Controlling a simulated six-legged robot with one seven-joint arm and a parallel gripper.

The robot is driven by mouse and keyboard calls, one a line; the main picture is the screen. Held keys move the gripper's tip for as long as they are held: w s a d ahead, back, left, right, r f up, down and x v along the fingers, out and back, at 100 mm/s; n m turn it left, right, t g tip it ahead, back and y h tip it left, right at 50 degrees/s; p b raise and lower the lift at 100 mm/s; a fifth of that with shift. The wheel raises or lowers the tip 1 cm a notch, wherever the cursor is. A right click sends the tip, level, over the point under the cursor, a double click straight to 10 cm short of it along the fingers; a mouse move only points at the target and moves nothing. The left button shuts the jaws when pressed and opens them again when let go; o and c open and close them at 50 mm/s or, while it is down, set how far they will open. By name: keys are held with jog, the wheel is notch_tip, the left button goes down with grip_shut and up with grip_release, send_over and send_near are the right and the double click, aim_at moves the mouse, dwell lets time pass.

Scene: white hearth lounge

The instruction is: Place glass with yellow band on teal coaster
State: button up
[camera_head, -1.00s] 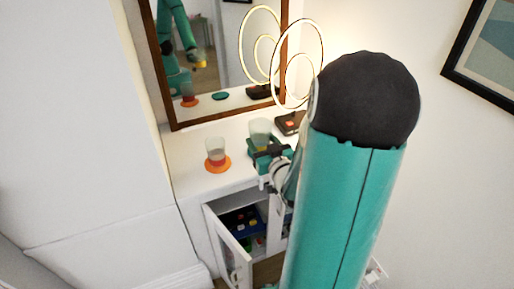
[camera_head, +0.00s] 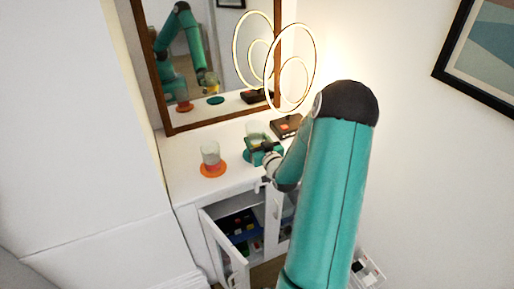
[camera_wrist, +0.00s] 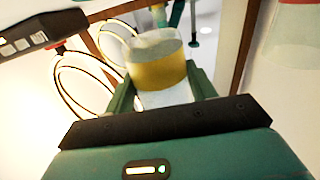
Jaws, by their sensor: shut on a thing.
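The glass with the yellow band (camera_wrist: 158,68) stands between my gripper's fingers (camera_wrist: 163,92) in the wrist view. In the head view, the glass (camera_head: 256,129) shows its clear upper part above my gripper (camera_head: 261,146), which is shut on it. A teal patch at the gripper's left looks like the teal coaster (camera_head: 248,157), mostly hidden by the gripper. I cannot tell whether the glass touches it. The mirror shows the teal coaster's reflection and a yellow-banded glass held above the counter.
A second glass (camera_head: 210,153) with a reddish base stands on an orange coaster (camera_head: 213,170) to the left. A ring lamp (camera_head: 287,125) stands behind right, before the mirror (camera_head: 170,128). Cabinet doors (camera_head: 222,245) hang open below the white counter (camera_head: 185,180).

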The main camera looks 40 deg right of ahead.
jog(key=shift+w+d+f, duration=0.25)
jog(key=shift+w+f, duration=0.15)
jog(key=shift+f, duration=1.6)
jog(key=shift+f, duration=0.15)
jog(key=o, duration=1.1)
